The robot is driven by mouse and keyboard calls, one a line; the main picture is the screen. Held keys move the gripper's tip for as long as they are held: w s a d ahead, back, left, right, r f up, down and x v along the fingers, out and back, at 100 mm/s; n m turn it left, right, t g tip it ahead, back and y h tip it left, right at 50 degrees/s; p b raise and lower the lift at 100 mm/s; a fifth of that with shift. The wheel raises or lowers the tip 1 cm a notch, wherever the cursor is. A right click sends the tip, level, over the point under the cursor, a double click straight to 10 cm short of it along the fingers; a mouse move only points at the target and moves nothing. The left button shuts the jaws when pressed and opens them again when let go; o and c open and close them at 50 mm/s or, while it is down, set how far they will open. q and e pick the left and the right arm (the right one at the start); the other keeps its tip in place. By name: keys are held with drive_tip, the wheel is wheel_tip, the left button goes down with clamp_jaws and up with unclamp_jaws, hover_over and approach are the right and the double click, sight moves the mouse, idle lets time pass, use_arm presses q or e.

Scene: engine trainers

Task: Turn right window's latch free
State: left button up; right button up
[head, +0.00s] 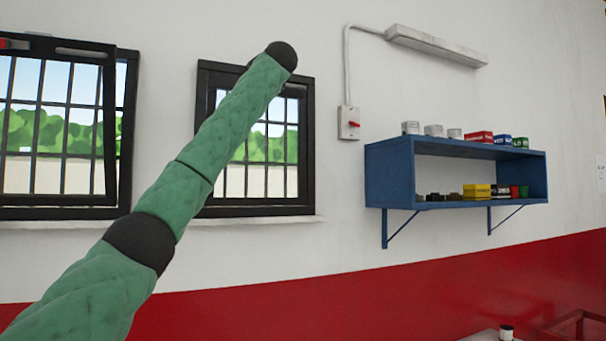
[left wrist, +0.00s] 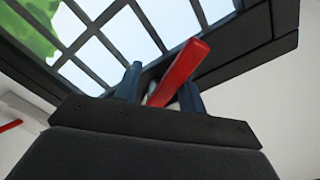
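The right window (head: 306,150) is a black-framed, barred window, partly covered by my green left arm in the head view. Its top edge and latch are hidden there behind the arm's end. In the left wrist view, the red latch handle (left wrist: 180,72) stands tilted in front of the dark window frame (left wrist: 240,42). My left gripper (left wrist: 160,88) has its two dark fingers apart, one on each side of the handle's lower part. A gap shows between the left finger and the handle; contact with the right finger is unclear. My right gripper is in neither view.
A second barred window (head: 60,130) at the left has a red latch (head: 14,44) at its top. A switch box (head: 348,123) with conduit and a blue shelf (head: 390,175) holding cans and small boxes are on the wall to the right.

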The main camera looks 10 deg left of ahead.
use_arm(q)
drive_tip(key=n, duration=0.3)
drive_tip(key=shift+w+d+f, duration=0.2)
drive_tip(key=shift+f, duration=0.05)
drive_tip(key=n, duration=0.2)
drive_tip(key=n+p, duration=0.1)
drive_tip(key=n, duration=0.1)
drive_tip(key=shift+w+d+r, duration=0.1)
drive_tip(key=shift+w+d, duration=0.1)
drive_tip(key=shift+d, duration=0.15)
drive_tip(key=s+d+f+n+b, duration=0.1)
drive_tip(key=s+d+n, duration=0.1)
drive_tip(key=s+d, duration=0.35)
drive_tip(key=w+d+f+m+h, duration=0.1)
drive_tip(key=w+d+f, duration=0.1)
drive_tip(key=f, duration=0.5)
drive_tip(key=w+d+f+m+h, duration=0.1)
drive_tip(key=w+f, duration=0.3)
drive_tip(key=f, duration=0.4)
drive_tip(key=w+d+f+m+h+p, duration=0.1)
drive_tip(key=w+d+f, duration=0.2)
drive_tip(key=f, duration=0.5)
drive_tip(key=shift+w+f+m+g+h, duration=0.2)
drive_tip(key=shift+w+m+g+h, duration=0.1)
drive_tip(key=shift+w, duration=0.3)
